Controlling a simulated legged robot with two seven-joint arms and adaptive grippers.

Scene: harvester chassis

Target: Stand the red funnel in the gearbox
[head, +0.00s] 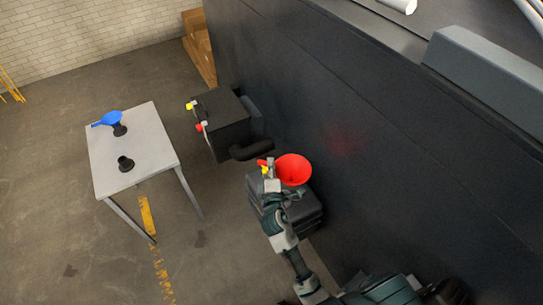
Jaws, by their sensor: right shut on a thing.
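The red funnel (294,169) is in the head view right of centre, with its wide mouth facing up. My right gripper (272,175) is shut on it at its left side, where a red tab shows. The funnel is over the far end of a dark box-shaped unit (312,205), which looks like the gearbox. The funnel's spout is hidden beneath its cone, so I cannot tell whether it sits in an opening or hangs above. My left gripper is not in view.
A grey table (150,150) at left holds a blue funnel (110,118) in a black stand and an empty black stand (125,164). A black box (222,120) with yellow and red caps and a dark pipe (252,150) adjoin the dark chassis wall (390,150). Floor between is clear.

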